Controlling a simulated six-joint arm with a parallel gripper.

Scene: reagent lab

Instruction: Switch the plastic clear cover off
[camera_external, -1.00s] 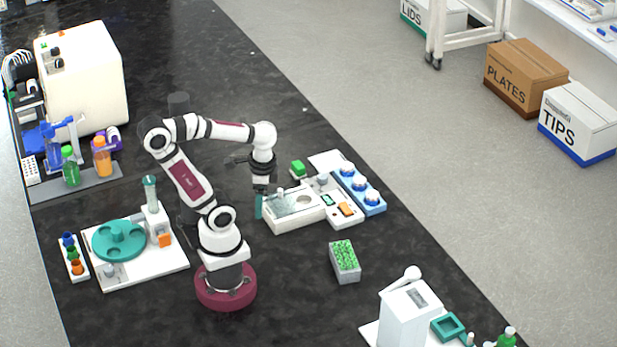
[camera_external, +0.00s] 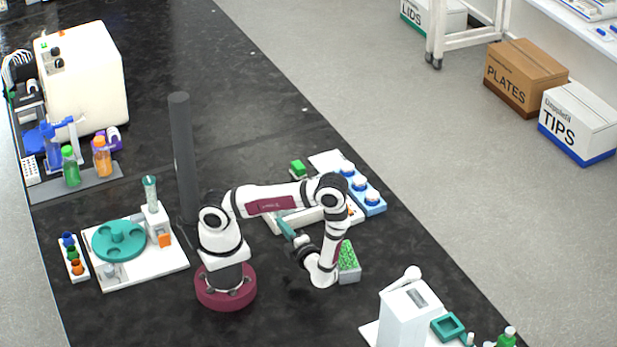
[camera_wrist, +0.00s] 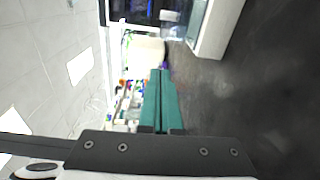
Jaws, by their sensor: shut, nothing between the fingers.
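The white bench instrument (camera_external: 309,216) stands right of my base in the external view, partly hidden behind my arm. I cannot make out a clear cover on it now. My gripper (camera_external: 281,219) has teal fingers that point up and to the left in front of the instrument. In the wrist view my gripper (camera_wrist: 160,76) shows both fingers together with nothing between them. Whether the fingers touch the instrument cannot be told from the external view; in the wrist view they appear clear of it.
A grey rack with green tubes (camera_external: 348,262) stands close beside my wrist. A blue tray with round blue-and-white items (camera_external: 374,201) and a green block (camera_external: 298,168) lie behind. A white station with a teal disc (camera_external: 119,241) is at left. Open bench lies at the back.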

